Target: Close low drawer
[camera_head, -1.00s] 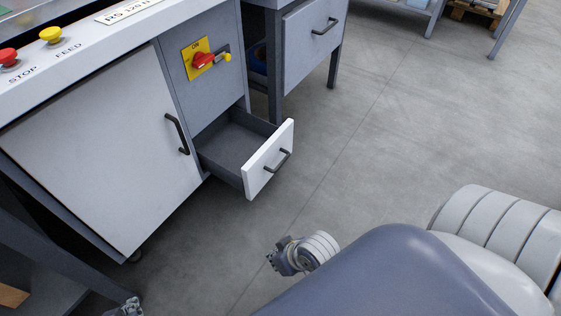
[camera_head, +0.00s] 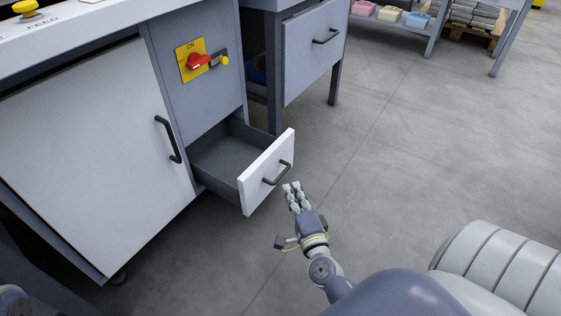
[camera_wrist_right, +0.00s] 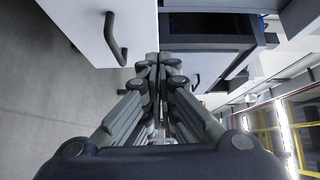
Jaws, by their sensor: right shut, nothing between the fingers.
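The low drawer (camera_head: 212,158) stands open in the grey cabinet, below the red and yellow switch. Its white front panel (camera_head: 256,189) carries a dark bar handle (camera_head: 279,174). My right gripper (camera_head: 292,188) is shut and empty, with its fingertips pointing at the drawer front, just right of and below the handle. I cannot tell whether they touch the panel. In the right wrist view, the shut fingers (camera_wrist_right: 158,60) point forward beside what looks like the drawer's white front (camera_wrist_right: 88,14) and its handle (camera_wrist_right: 115,38). My left gripper is out of view.
A closed cabinet door (camera_head: 90,150) with a dark handle is left of the drawer. A grey table (camera_head: 336,82) with a shut upper drawer (camera_head: 313,50) stands behind to the right. The floor (camera_head: 430,150) on the right is open.

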